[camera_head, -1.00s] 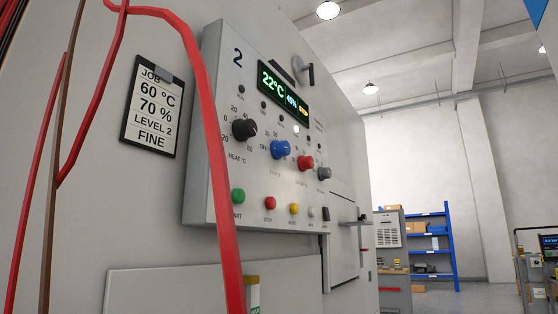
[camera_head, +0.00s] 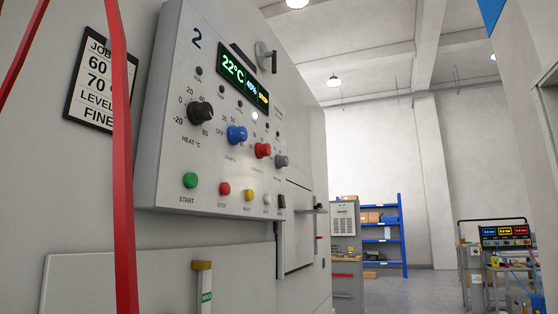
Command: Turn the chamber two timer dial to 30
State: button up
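The chamber two control panel (camera_head: 215,180) is a grey box on the chamber wall, marked with a 2. Its display (camera_head: 243,82) reads 22 °C and 45 %, with a yellow word too small to read. A row of knobs runs across it: a black heat dial (camera_head: 201,113), a blue dial (camera_head: 237,135), a red dial (camera_head: 263,151) and a grey dial (camera_head: 281,161) at the far end. The label and pointer of the grey dial are too small to read, so I cannot tell its setting. My gripper is not in view.
Green start (camera_head: 190,180), red stop (camera_head: 224,188) and yellow (camera_head: 248,195) buttons sit below the dials. A red cable or pole (camera_head: 121,170) crosses the left side, partly covering a job card (camera_head: 88,75). A blue shelf (camera_head: 402,235) and an instrument cart (camera_head: 505,260) stand right; floor between is open.

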aim_at(281, 162)
jog(key=k, duration=0.65)
jog(key=z, duration=0.5)
jog(key=i, duration=1.85)
jog(key=u, duration=0.5)
